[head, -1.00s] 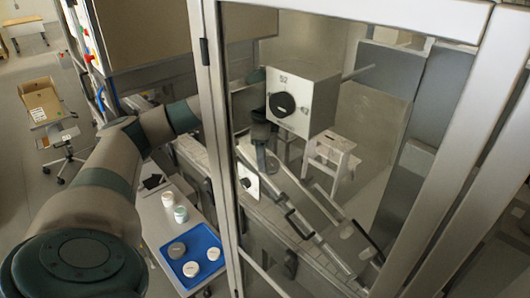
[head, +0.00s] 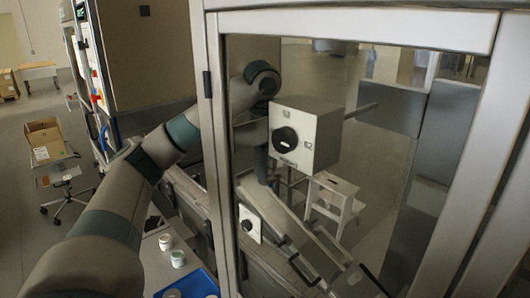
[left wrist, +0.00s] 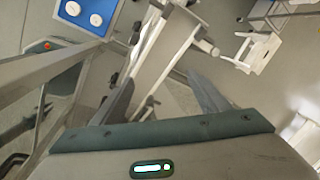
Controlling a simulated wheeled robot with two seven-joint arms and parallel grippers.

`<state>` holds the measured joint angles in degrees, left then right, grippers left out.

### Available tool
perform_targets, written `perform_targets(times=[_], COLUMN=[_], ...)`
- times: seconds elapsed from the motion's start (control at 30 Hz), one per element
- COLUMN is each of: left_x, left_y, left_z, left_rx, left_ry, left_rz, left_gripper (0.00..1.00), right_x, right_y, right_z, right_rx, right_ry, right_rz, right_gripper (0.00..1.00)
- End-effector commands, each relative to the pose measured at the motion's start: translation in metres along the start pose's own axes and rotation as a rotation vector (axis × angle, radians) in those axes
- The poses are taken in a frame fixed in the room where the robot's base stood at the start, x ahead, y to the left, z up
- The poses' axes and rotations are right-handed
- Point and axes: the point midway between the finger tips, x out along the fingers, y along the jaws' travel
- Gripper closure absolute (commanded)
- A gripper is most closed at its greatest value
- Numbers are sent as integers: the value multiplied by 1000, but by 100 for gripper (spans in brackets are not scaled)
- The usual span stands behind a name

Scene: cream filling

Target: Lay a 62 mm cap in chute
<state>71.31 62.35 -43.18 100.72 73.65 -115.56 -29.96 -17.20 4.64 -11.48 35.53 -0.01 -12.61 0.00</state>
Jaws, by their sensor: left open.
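My left gripper (left wrist: 160,80) is open, with no cap visible between its fingers. In the head view the chute (head: 290,222) runs down to the right behind the glass, and the gripper is mostly hidden behind the dial box. White round caps (left wrist: 96,19) lie on a blue tray (left wrist: 60,27). In the head view the tray (head: 205,280) is cut off at the bottom edge. My right gripper is not in view.
A grey box with a black dial (head: 322,125) hangs close beside my left arm. A metal frame post (head: 207,120) and glass panel enclose the machine. A white step stool (head: 335,200) stands behind the chute. Two small jars (head: 178,259) stand near the tray.

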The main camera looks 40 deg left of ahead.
Motion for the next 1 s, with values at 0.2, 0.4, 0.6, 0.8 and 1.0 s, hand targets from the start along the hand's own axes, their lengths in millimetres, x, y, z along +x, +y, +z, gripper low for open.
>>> perform_targets(times=[0.2,0.4,0.6,0.8,1.0], left_x=[-26,-44,-53,-54,-54], left_y=[-1,-1,0,0,0], left_z=[1,0,0,0,0], left_rx=[-1,0,0,0,0], left_ry=[-1,-1,-1,-2,-2], left_rz=[-2,-1,0,2,1], left_gripper=[32,32,32,32,32], right_x=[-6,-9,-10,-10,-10], right_y=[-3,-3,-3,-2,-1], right_z=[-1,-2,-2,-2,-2], right_rx=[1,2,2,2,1], right_ry=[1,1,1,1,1], right_rz=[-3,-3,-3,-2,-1], right_gripper=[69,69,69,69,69])
